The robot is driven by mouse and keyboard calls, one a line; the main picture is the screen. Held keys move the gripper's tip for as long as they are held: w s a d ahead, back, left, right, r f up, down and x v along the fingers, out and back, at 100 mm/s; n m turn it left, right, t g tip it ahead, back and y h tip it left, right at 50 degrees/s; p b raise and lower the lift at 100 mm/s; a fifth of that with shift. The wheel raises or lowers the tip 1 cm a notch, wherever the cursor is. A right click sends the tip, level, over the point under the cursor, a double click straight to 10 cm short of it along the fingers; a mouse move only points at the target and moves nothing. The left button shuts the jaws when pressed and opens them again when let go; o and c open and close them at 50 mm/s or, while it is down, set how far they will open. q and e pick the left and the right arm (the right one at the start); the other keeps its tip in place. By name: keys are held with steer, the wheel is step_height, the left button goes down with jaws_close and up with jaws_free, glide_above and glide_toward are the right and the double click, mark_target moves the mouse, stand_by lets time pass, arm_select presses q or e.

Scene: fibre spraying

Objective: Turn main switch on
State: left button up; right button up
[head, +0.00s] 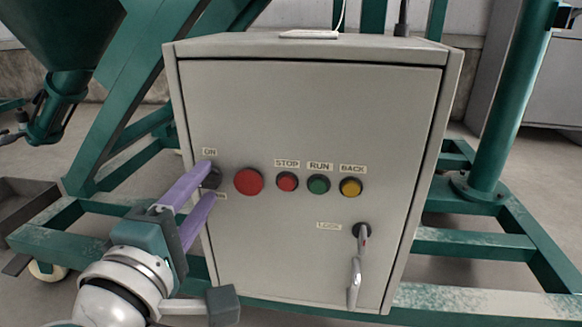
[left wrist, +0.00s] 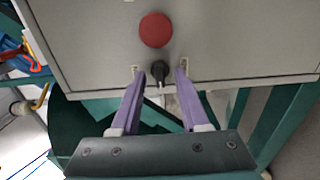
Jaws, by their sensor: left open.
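The main switch (head: 211,179) is a black rotary knob at the left of the grey control box's front, below an ON label (head: 209,151). My left gripper (head: 206,180) has two purple fingers, one above and one below the knob in the head view. The left wrist view shows the knob (left wrist: 160,70) between the two spread fingertips (left wrist: 158,72), with a gap on each side. The gripper is open. The knob is partly hidden by the fingers in the head view. My right gripper is not in view.
The grey control box (head: 300,110) also has a large red button (head: 249,181), a small red STOP button (head: 287,181), a green RUN button (head: 318,184) and a yellow BACK button (head: 350,187). A green frame (head: 470,245) surrounds the box.

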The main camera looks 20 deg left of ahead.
arm_select(q)
steer(key=shift+c, duration=0.3)
jaws_close()
stand_by(0.3)
